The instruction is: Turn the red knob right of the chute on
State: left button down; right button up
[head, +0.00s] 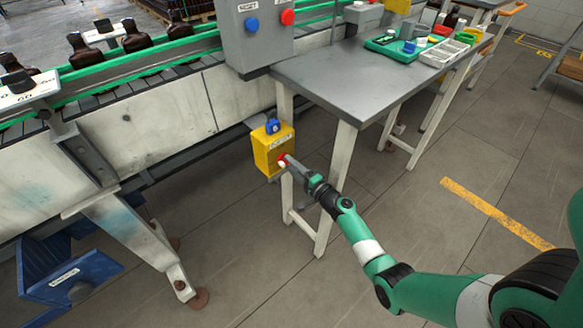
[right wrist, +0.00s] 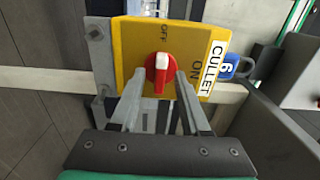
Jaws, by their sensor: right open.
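The red knob (head: 281,160) is on the front of a yellow box (head: 268,142) below the conveyor, right of the blue chute-like part (head: 75,272). In the right wrist view the knob (right wrist: 158,72) has a pale grip bar lying upright in the picture, in line with the word OFF above it. ON is printed to its right, beside a CULLET label (right wrist: 210,70). My right gripper (head: 285,160) is at the knob. Its open fingers (right wrist: 158,82) stand one on each side of the knob; whether they touch it I cannot tell. My left gripper is in no view.
A blue padlock (head: 272,126) hangs at the box. A grey table (head: 330,75) stands close to its right, its white legs (head: 338,180) near my right arm. A grey panel (head: 258,40) with blue and red buttons is above.

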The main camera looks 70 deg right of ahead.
jog(key=shift+c, duration=0.2)
grip_shut()
jog(key=shift+m, duration=0.3)
jog(key=m+p, duration=0.1)
jog(key=m, duration=1.6)
dwell(0.3)
jog(key=shift+m, duration=0.3)
